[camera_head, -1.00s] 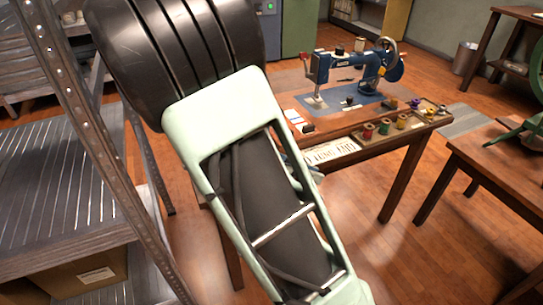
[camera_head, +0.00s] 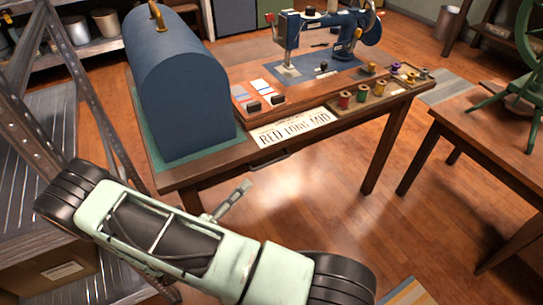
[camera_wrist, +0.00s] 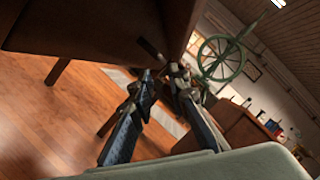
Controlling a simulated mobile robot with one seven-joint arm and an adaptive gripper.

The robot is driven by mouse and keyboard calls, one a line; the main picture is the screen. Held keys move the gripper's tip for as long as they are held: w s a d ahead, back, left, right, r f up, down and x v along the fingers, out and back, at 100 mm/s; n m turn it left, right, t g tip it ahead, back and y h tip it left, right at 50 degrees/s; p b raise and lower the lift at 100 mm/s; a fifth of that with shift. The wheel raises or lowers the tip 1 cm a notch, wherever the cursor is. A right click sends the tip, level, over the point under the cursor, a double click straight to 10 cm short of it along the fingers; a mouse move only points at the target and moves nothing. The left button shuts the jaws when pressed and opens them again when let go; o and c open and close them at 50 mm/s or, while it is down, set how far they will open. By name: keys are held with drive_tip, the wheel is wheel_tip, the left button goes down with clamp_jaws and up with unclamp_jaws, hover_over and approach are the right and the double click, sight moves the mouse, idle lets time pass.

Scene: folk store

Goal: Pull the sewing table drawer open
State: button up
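The wooden sewing table (camera_head: 222,171) stands in the middle of the head view, with a blue sewing machine (camera_head: 333,37) on top. A dark bar handle (camera_head: 270,160) shows on its front edge, below the paper sign. The drawer looks shut, flush with the table front. My gripper (camera_head: 240,189) is mostly hidden behind my arm; one finger shows in front of and below the table edge. In the wrist view, my gripper (camera_wrist: 162,73) is open and empty, its two fingertips apart. A dark handle (camera_wrist: 150,48) on the brown table front lies just beyond them, apart from them.
A blue domed case (camera_head: 180,85) stands on the table's left end. A "RED LONG MID" sign (camera_head: 291,129) and a spool tray (camera_head: 370,108) sit along the front edge. A metal shelf (camera_head: 40,140) stands close at left, another table (camera_head: 485,140) at right. Floor between is clear.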

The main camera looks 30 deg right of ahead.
sight(268, 163)
drive_tip(key=b+x, duration=0.1)
drive_tip(key=x, duration=0.9)
drive_tip(key=shift+d+r+b, duration=0.1)
drive_tip(key=shift+d+b, duration=0.2)
drive_tip(key=shift+b, duration=0.05)
clamp_jaws()
